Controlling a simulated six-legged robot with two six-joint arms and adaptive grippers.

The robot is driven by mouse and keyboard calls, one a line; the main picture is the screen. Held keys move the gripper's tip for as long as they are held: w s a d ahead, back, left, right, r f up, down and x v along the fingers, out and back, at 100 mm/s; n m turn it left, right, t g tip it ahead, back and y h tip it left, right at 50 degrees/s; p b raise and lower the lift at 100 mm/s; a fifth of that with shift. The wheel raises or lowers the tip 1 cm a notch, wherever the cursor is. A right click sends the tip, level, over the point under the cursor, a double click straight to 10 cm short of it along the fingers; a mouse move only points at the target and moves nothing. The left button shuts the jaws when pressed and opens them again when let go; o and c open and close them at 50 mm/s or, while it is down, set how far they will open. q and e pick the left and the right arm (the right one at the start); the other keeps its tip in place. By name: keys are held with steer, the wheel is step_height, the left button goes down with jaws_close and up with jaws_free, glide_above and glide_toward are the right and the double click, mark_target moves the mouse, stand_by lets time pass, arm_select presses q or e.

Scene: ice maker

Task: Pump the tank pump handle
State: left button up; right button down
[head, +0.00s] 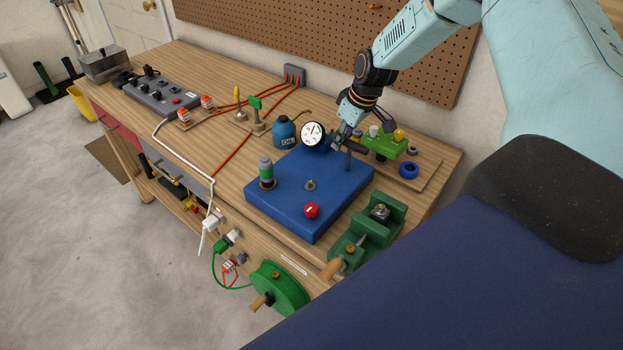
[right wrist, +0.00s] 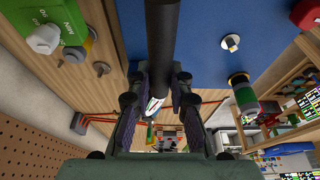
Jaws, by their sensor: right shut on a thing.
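The blue tank unit (head: 290,195) sits on the wooden bench, with a round white gauge (head: 313,133) at its back edge. A dark pump handle (head: 356,148) stands on a thin post at the unit's back right. My right gripper (head: 343,134) reaches down from the upper right onto the handle. In the right wrist view, the handle is a thick black bar (right wrist: 161,45) running between the fingers of my right gripper (right wrist: 158,98), which is shut on it. My left gripper is not in view.
A red knob (head: 312,211) and a green-grey cylinder (head: 266,172) stand on the unit. A blue bottle (head: 285,133) is behind it. Cables cross the bench's left.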

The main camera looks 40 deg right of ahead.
steer(key=b, duration=0.4)
glide_above(340, 167)
steer(key=shift+w+f, duration=0.1)
steer(key=shift+f, duration=2.15)
steer(key=shift+r+p, duration=0.25)
steer(key=shift+p, duration=0.25)
steer(key=c, duration=1.2)
jaws_free()
steer(key=shift+r, duration=0.15)
step_height(340, 167, up, 7)
steer(key=p, duration=0.6)
steer(key=shift+p, duration=0.35)
steer(key=shift+f, duration=0.2)
